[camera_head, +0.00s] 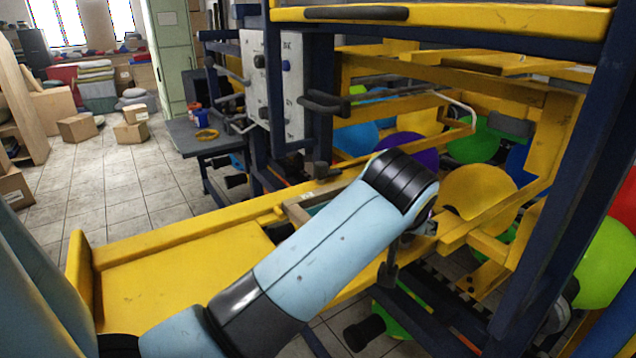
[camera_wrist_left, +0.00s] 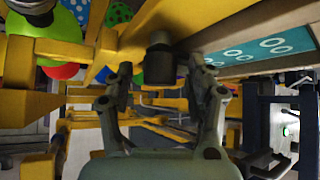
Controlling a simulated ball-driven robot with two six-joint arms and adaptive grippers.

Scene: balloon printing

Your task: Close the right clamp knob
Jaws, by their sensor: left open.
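In the left wrist view, a dark cylindrical knob (camera_wrist_left: 160,62) with a grey top hangs from the yellow frame beside a printing screen. My left gripper (camera_wrist_left: 163,76) is open, with one finger on each side of the knob. The fingertips look apart from it, though contact is hard to judge. In the head view my light-blue left arm reaches across the yellow frame, and its wrist hides this knob and most of the gripper. Another dark clamp knob (camera_head: 322,170) stands on the frame to the left of my wrist. My right gripper is not in view.
The blue-and-white patterned screen (camera_wrist_left: 262,48) lies close to the right finger. Yellow beams (camera_head: 480,225) and a dark blue post (camera_head: 565,185) stand near my wrist. Several balloons (camera_head: 478,192) sit behind. A yellow tray (camera_head: 180,270) lies at the left, with open floor beyond.

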